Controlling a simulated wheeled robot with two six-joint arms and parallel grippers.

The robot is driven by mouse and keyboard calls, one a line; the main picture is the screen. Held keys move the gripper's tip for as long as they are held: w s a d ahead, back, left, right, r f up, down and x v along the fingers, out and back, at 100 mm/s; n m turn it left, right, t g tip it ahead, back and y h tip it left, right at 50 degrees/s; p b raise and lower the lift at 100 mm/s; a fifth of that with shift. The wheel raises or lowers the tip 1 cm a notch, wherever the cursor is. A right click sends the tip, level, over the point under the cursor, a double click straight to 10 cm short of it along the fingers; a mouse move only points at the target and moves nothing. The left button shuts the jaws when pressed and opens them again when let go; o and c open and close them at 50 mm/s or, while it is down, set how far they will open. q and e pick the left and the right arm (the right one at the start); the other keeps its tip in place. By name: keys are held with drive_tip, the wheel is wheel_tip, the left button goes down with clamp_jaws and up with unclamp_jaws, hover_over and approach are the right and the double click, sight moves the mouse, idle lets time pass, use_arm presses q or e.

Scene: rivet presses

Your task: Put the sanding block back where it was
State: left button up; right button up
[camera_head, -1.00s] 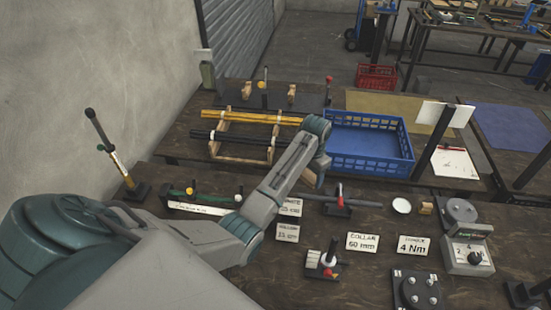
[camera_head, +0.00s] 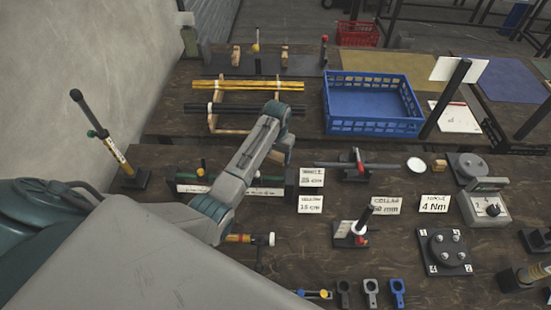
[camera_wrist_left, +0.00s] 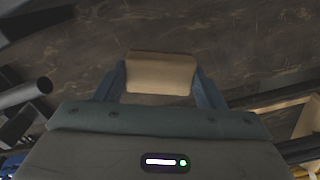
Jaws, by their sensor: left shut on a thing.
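In the left wrist view, a tan block (camera_wrist_left: 160,73), which looks like the sanding block, is gripped between the two fingers of my left gripper (camera_wrist_left: 160,78). A dark wood tabletop shows below it. In the head view my left gripper (camera_head: 281,156) is at the end of my arm, just in front of the rack with rods; my arm hides the fingers and the block. My right gripper is not in view.
The rod rack (camera_head: 246,107) and a blue crate (camera_head: 372,130) stand behind my gripper. Label cards (camera_head: 311,177), a clamp tool (camera_head: 357,165), a small wooden cube (camera_head: 439,165) and a torque gauge (camera_head: 484,207) stand to the right. Bare tabletop (camera_head: 300,245) shows in front.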

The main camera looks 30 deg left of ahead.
sight(276, 156)
use_arm(q)
wheel_tip(276, 156, down, 3)
drive_tip(key=shift+a+r, duration=0.15)
drive_tip(key=shift+r, duration=0.05)
drive_tip(key=shift+f+p, duration=0.3)
drive_tip(key=shift+f, duration=0.2)
drive_tip(key=o, duration=0.9)
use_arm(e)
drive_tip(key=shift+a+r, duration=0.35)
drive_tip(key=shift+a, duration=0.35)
use_arm(q)
wheel_tip(276, 156, up, 11)
drive_tip(key=b, duration=0.2)
drive_tip(key=shift+b, duration=0.3)
drive_tip(key=shift+r, duration=0.6)
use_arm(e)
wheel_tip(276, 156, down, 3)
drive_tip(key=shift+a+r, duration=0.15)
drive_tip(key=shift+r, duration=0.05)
